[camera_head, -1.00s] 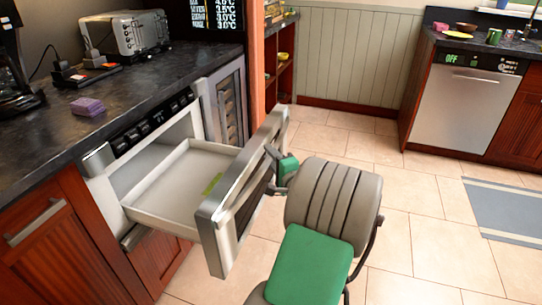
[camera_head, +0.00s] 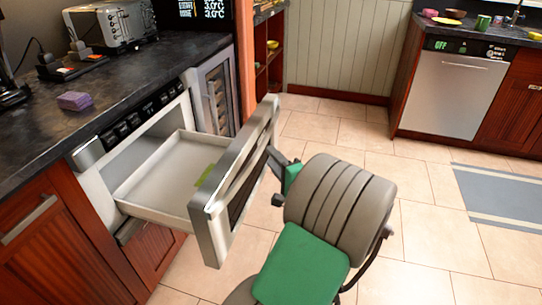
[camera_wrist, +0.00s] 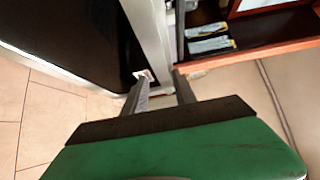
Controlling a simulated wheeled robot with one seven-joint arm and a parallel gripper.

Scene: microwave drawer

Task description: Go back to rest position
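The microwave drawer (camera_head: 165,180) is pulled open below the dark counter. Its steel-edged front panel (camera_head: 215,212) stands out over the floor, and a small green item (camera_head: 204,176) shows inside by the panel. My gripper (camera_head: 270,153) is at the outer face of the panel, near its far end; whether it touches is unclear. In the wrist view my gripper's two fingers (camera_wrist: 162,88) are apart, close to the steel edge and dark face of the panel (camera_wrist: 75,35). I see nothing held between them.
A toaster (camera_head: 112,24) and a purple sponge-like block (camera_head: 75,101) are on the counter (camera_head: 135,72). An open shelf (camera_head: 268,50) stands beyond the drawer. A dishwasher (camera_head: 452,90) is across the room. Tiled floor (camera_head: 415,205) is free to the right.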

